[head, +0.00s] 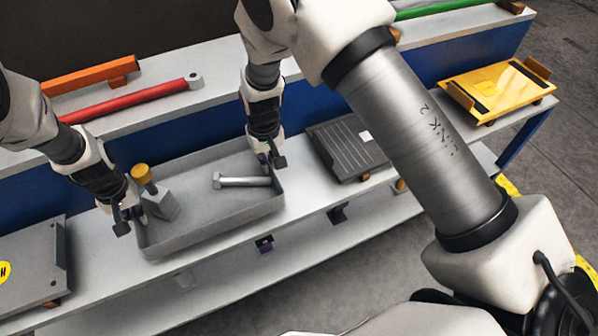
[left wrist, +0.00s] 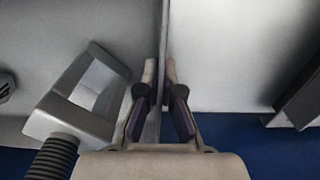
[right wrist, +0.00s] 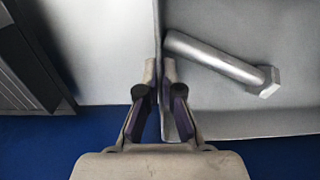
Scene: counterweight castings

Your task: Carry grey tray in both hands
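The grey tray (head: 215,222) is a long, shallow, open box at the bench's front edge. It looks level; I cannot tell whether its base touches the bench. A silver bolt (head: 242,181) and a grey block with a yellow top (head: 160,204) lie inside. My left gripper (head: 128,219) is at the tray's left end, its fingers on both sides of the wall, closed against it (left wrist: 163,85). My right gripper (head: 271,160) grips the right end wall in the same way; the right wrist view shows that wall (right wrist: 158,40) between the fingers, with the bolt (right wrist: 220,60) beside it.
A dark ribbed plate (head: 345,148) lies just right of the tray, and a grey plate (head: 30,265) lies to the left. A yellow fixture (head: 498,90) sits at the far right. Orange (head: 90,77) and red (head: 135,100) bars lie on the ledge behind.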

